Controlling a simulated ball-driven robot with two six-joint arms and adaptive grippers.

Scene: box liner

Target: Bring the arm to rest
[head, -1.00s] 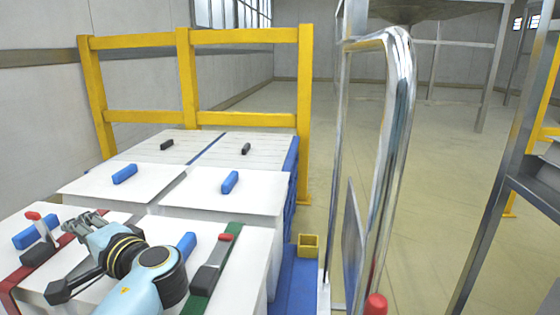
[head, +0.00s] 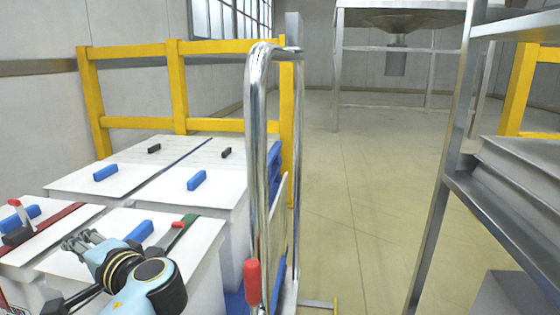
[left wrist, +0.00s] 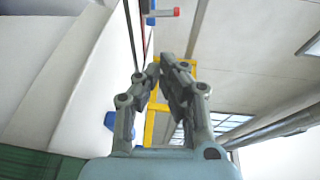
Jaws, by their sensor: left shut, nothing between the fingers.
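My left gripper (head: 78,243) is at the lower left of the head view, in front of white boxes with blue handles. In the left wrist view its two grey fingers (left wrist: 162,75) are close together, with nothing between them. The light blue arm link behind it is mine. My right gripper does not show in either view.
White boxes with blue handles (head: 197,180) stand at the left. A red strap (head: 50,231) and a green strap (head: 182,232) cross the near boxes. A chrome handrail (head: 254,150) rises close on the right. A yellow barrier (head: 178,90) stands behind. Floor at right (head: 365,200) is clear.

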